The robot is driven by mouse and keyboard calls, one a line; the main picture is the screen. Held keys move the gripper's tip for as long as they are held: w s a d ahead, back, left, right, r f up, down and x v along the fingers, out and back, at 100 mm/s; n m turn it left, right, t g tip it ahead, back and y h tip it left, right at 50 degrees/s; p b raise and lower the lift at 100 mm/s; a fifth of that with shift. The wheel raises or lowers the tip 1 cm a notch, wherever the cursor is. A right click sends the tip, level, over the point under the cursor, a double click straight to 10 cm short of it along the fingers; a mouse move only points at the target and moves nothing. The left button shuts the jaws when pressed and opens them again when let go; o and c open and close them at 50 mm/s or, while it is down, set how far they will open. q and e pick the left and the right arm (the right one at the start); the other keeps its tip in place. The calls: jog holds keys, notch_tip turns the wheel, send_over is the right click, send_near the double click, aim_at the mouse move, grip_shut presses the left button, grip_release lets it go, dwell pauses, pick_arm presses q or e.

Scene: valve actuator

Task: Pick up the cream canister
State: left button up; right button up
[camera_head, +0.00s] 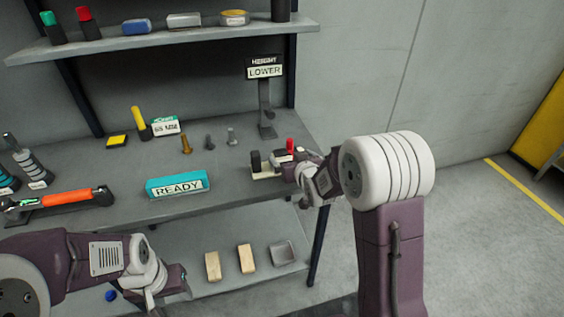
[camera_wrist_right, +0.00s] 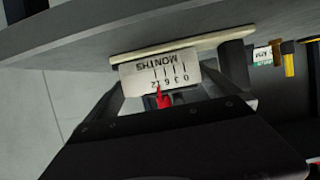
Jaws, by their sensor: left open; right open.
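I cannot clearly pick out a cream canister in either view. My right gripper (camera_head: 298,170) is at the right end of the bench, close to a small assembly on a cream base plate (camera_head: 264,175). In the right wrist view a pale block marked "0 3 6 12 MONTHS" (camera_wrist_right: 160,72) lies in front of my open right gripper, with a red piece (camera_wrist_right: 164,98) by its edge. I cannot tell whether the fingers touch it. A dark upright cylinder (camera_head: 255,161) stands on the plate. My left gripper (camera_head: 172,283) is open, low at the front left, beside the lower shelf.
A teal "READY" block (camera_head: 178,185), an orange-handled tool (camera_head: 60,199) and several bolts stand on the bench (camera_head: 130,211). A "HEIGHT LOWER" sign (camera_head: 265,68) stands behind. Two tan blocks and a grey tray (camera_head: 283,252) lie on the lower shelf. The floor at right is clear.

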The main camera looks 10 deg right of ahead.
aim_at(286, 152)
jog(key=x, duration=0.5)
jog(key=shift+w+a+r, duration=0.15)
jog(key=shift+w+r, duration=0.05)
jog(key=shift+s, duration=0.1)
jog(key=c, duration=0.4)
jog(key=shift+r, duration=0.1)
jog(key=c, duration=1.1)
notch_tip(286, 152, up, 10)
jog(key=shift+p, duration=0.9)
jog(key=shift+c, duration=0.2)
